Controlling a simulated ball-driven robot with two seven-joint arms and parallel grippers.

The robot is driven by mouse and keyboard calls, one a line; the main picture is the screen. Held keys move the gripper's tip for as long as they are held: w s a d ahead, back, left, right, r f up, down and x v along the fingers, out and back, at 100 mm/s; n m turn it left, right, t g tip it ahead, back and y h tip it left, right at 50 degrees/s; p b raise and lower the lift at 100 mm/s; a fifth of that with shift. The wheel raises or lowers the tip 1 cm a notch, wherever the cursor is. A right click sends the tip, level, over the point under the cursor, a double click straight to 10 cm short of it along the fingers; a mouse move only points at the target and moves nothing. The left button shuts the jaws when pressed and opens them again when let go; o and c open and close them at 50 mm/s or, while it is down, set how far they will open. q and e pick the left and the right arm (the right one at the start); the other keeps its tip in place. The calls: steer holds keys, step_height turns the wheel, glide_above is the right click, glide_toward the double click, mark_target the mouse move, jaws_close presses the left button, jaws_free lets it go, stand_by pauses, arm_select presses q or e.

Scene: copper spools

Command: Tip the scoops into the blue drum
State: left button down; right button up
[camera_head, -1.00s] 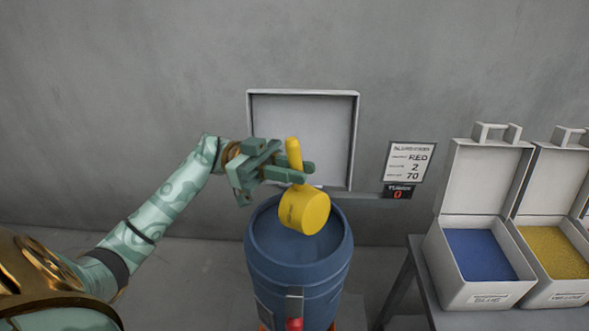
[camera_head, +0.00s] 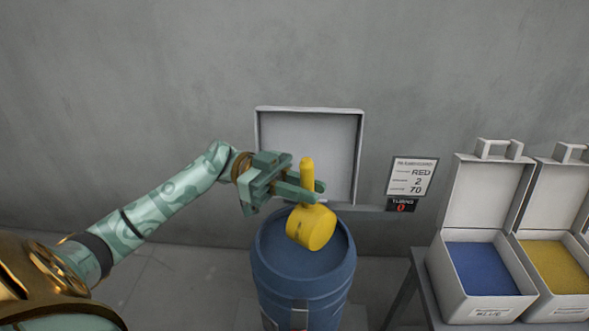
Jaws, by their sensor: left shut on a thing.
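My left gripper (camera_head: 303,188) is shut on the upright handle of a yellow scoop (camera_head: 312,227). The scoop's round cup hangs below the fingers, over the open top of the blue drum (camera_head: 303,283). The cup looks turned on its side; its opening and any contents cannot be made out. The drum stands on the floor, and the part of its inside that shows is dark blue. My right gripper is not in view.
A pale square panel (camera_head: 308,140) stands behind the drum. At right, open boxes of blue (camera_head: 483,270) and yellow (camera_head: 556,266) grains stand on a grey table.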

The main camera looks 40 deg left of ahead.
arm_select(q)
steer(key=s+d+r+m+y+p, duration=0.15)
steer(key=d+r+y+p, duration=0.45)
steer(key=p, duration=0.9)
steer(key=d+f+m+y+p, duration=0.2)
steer(key=d+f+y+p, duration=0.4)
steer(key=f+y+p, duration=0.55)
steer(key=shift+n+t+y, duration=0.25)
steer(key=shift+t+y, duration=0.1)
steer(key=shift+t, duration=0.05)
steer(key=v, duration=0.2)
steer(key=w+v, duration=0.1)
steer(key=v, duration=0.2)
steer(key=shift+b, duration=0.3)
